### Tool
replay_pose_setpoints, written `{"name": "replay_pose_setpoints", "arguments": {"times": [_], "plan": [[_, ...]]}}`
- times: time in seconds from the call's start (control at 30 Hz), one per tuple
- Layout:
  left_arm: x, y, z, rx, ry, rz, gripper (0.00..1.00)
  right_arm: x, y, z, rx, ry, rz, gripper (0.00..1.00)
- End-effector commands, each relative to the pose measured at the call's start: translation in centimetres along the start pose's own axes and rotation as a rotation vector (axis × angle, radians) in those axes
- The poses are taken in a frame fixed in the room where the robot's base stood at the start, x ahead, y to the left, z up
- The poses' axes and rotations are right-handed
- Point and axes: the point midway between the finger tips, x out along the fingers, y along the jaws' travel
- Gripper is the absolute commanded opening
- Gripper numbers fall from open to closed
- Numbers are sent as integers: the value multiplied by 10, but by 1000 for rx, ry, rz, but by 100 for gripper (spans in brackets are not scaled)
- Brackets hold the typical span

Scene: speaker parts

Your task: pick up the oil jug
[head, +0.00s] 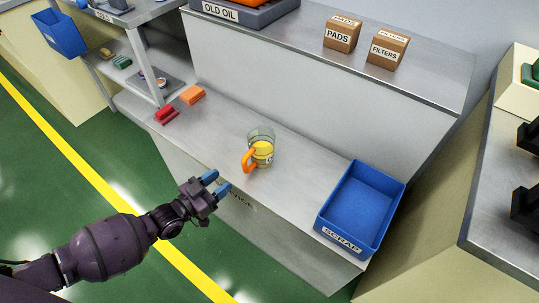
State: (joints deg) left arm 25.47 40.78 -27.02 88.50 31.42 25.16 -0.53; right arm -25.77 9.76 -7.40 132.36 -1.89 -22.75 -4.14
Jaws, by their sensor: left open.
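The oil jug (262,149) is a clear jug with yellow oil in it and an orange handle. It stands upright on the grey metal bench, with its handle toward the lower left. My left gripper (220,183) has blue fingertips and is open and empty. In the picture it is just to the lower left of the jug, apart from the handle. My right gripper is not in view.
A blue scrap bin (362,207) stands to the right of the jug. Red (167,115) and orange (192,95) blocks lie to the left. The upper shelf holds a pads box (342,34), a filters box (387,50) and an old oil tray (221,12).

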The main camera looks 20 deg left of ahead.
Motion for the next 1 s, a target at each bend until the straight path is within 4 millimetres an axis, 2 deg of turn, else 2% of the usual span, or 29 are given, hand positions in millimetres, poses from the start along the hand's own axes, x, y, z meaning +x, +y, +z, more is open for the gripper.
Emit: {"name": "replay_pose_setpoints", "arguments": {"times": [0.17,0.43,0.63,0.77,0.9,1.0], "plan": [[12,-5,2,2,14,3,48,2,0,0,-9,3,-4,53],[49,-5,4,2,11,3,48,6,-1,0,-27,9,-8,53],[61,-5,2,3,12,3,48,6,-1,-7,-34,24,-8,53],[70,-4,9,0,9,3,48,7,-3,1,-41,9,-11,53],[88,-3,19,-1,7,4,48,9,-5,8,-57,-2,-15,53],[101,-4,18,0,10,3,48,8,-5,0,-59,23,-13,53]]}}
